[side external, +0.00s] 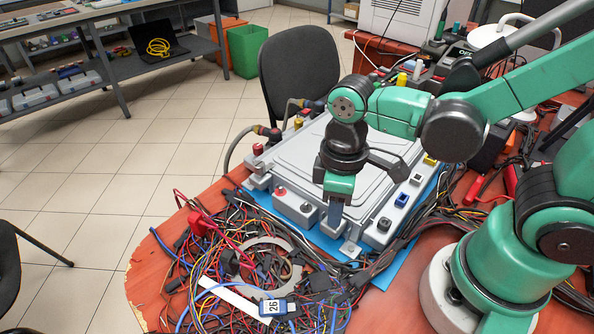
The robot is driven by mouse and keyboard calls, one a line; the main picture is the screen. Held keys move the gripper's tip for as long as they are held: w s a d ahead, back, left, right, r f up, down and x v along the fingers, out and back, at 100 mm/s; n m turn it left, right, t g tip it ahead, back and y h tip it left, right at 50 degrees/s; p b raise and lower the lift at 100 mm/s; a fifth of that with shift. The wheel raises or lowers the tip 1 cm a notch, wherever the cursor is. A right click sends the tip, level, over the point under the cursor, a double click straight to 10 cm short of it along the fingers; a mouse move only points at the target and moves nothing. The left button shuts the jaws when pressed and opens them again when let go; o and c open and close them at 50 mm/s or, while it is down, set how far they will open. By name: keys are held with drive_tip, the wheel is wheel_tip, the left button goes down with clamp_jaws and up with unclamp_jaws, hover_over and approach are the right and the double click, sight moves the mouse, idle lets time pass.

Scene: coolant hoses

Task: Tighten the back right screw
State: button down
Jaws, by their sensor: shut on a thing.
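A grey metal housing (384,165) with a raised ribbed lid lies on a blue mat (380,272) on the red-brown table. My gripper (335,212) points down over the near edge of the housing. Its green jaws are shut on a slim blue-grey piece whose lower end reaches close to the housing; I cannot tell if it touches. Two hose ends with fittings (268,131) meet the housing's far left side. The back right screw cannot be made out; my arm covers part of the housing's far right side.
A tangle of cables (240,265) with a grey ring (290,258) and a blue tag marked 26 (272,307) fills the table's front left. A black chair (300,75) stands behind the housing. More cables run along the right side.

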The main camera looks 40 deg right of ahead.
drive_tip(key=m, duration=0.4)
drive_tip(key=shift+m, duration=2.2)
drive_tip(key=c, duration=0.6)
unclamp_jaws()
drive_tip(key=shift+c, duration=0.2)
drive_tip(key=shift+r, duration=2.8)
